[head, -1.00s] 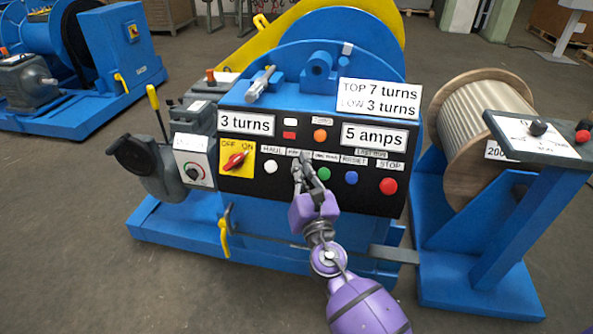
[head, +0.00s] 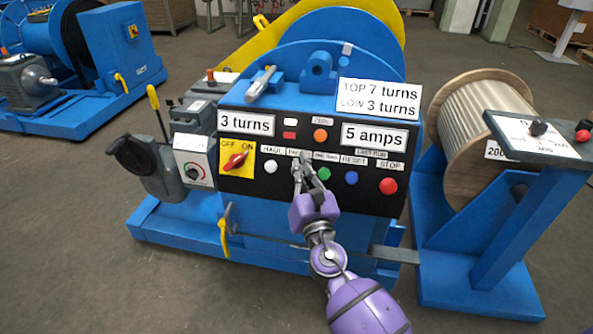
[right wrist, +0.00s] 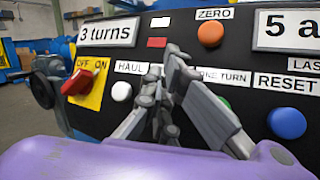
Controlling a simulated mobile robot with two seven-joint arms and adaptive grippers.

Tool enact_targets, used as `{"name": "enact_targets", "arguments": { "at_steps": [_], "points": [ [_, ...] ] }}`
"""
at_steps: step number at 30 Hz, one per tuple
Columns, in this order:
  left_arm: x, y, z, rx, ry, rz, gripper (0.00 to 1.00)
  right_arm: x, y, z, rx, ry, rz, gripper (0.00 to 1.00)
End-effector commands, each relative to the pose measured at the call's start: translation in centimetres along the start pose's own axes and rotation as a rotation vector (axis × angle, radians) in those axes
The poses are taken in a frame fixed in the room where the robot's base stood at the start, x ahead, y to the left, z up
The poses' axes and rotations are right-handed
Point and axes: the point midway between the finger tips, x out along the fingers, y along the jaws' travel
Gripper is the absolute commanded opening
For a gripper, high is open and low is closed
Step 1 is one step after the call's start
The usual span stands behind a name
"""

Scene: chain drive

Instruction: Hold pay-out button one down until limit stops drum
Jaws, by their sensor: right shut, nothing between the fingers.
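The black control panel (head: 240,191) stands on the front of the blue winch. My right gripper (head: 304,158) is shut and empty. Its fingertips are at the panel between the white HAUL button (head: 270,166) and the green button (head: 323,174), and hide the pay-out button behind them. In the right wrist view the fingertips (right wrist: 172,58) cover part of a label right of HAUL; I cannot tell whether they press anything. The turns display (head: 246,123) reads 3 turns and the amps display (head: 375,136) reads 5 amps. The drum (head: 330,30) is behind the panel. My left gripper is not in view.
The red switch (head: 235,161) is by OFF/ON. A blue RESET button (head: 351,178) and red STOP button (head: 388,186) lie right of my fingers. A sign (head: 380,99) reads TOP 7 turns, LOW 3 turns. A rope reel (head: 470,115) stands at the right.

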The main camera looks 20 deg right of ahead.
Motion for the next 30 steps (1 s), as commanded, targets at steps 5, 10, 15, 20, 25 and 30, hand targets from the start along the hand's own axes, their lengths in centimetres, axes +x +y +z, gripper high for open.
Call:
{"name": "enact_targets", "arguments": {
  "at_steps": [5,10,15,20,25,30],
  "points": [
    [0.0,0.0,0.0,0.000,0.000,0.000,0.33,0.0,0.0,0.0,0.000,0.000,-0.001,0.00],
    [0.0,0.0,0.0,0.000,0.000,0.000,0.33,0.0,0.0,0.0,0.000,0.000,-0.001,0.00],
    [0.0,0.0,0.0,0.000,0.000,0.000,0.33,0.0,0.0,0.0,0.000,0.000,-0.001,0.00],
    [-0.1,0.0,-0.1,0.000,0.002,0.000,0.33,-0.1,0.1,0.1,0.000,0.000,-0.001,0.00],
    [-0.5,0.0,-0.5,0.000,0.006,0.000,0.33,-0.7,0.5,0.6,0.000,0.000,-0.001,0.00],
    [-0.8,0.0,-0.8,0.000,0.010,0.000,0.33,-1.3,0.9,1.0,0.000,-0.001,-0.001,0.00]
  ]
}}
